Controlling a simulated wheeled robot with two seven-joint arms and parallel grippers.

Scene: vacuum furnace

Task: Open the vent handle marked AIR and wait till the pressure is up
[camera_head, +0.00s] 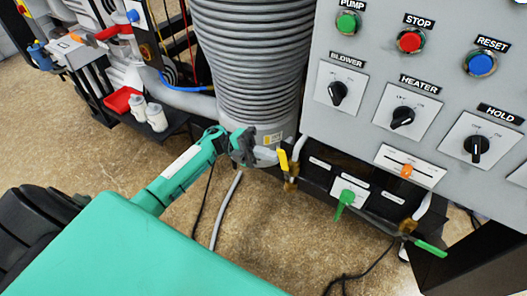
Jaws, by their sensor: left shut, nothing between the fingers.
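My left gripper (248,152) is shut and empty at the foot of the ribbed grey hose column. Its tips point right, close to a yellow lever (283,160) on a brass valve; I cannot tell if they touch. The yellow lever stands near upright. A green lever (344,203) hangs down in front of a white plate under the panel. Another green lever (431,248) sticks out to the lower right from a brass valve. The small labels (352,182) by the valves are too small to read, so I cannot tell which is AIR. No pressure gauge is recognisable.
The grey control panel (365,50) with buttons, black knobs and an orange slider (407,171) overhangs the valves. The ribbed column (250,60) stands behind my gripper. A red tray (122,100) and white bottles (156,117) are at left. Cables lie on the open floor.

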